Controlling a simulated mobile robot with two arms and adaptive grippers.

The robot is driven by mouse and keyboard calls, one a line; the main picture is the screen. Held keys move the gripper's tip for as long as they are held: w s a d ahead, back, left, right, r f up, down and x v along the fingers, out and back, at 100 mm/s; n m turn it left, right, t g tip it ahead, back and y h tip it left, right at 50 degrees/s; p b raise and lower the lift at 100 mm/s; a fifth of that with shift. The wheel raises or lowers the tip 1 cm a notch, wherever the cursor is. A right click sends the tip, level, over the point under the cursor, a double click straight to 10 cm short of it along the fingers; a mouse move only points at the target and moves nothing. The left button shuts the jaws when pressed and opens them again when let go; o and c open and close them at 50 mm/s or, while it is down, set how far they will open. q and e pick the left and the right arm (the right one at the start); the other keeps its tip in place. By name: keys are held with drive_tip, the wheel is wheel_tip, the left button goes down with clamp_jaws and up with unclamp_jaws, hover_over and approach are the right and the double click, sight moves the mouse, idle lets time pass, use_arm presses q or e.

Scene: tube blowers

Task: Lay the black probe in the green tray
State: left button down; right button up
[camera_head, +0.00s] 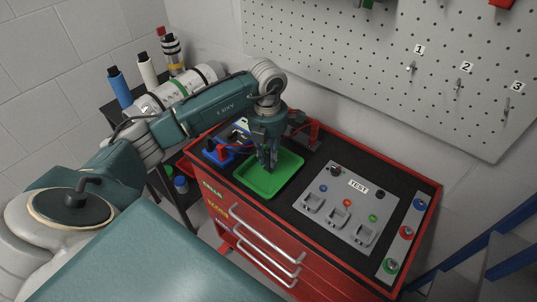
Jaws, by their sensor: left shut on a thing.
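The green tray (262,184) lies on the black top of the red tool cabinet, near its left end. My left arm reaches in from the left, and my left gripper (268,164) points down over the tray's back part. Its fingers are shut on a thin dark thing, which fits the black probe. The fingers hide most of it, and I cannot tell whether it touches the tray floor. My right gripper is not in view.
A grey TEST panel (347,212) with switches and knobs is right of the tray. A blue box (217,153) with red parts stands left of it, and a red stand (306,129) behind. A pegboard (400,55) covers the back wall.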

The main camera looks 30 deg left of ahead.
use_arm(q)
drive_tip(key=shift+f, duration=0.15)
drive_tip(key=c, duration=1.6)
unclamp_jaws()
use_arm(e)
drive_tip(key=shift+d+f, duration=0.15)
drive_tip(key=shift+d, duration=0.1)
use_arm(q)
drive_tip(key=shift+r, duration=0.3)
drive_tip(key=shift+w+r, duration=0.1)
drive_tip(key=shift+r, duration=0.15)
wheel_tip(320, 180, up, 10)
drive_tip(key=b, duration=0.3)
drive_tip(key=shift+f, duration=0.1)
drive_tip(key=shift+r, duration=0.75)
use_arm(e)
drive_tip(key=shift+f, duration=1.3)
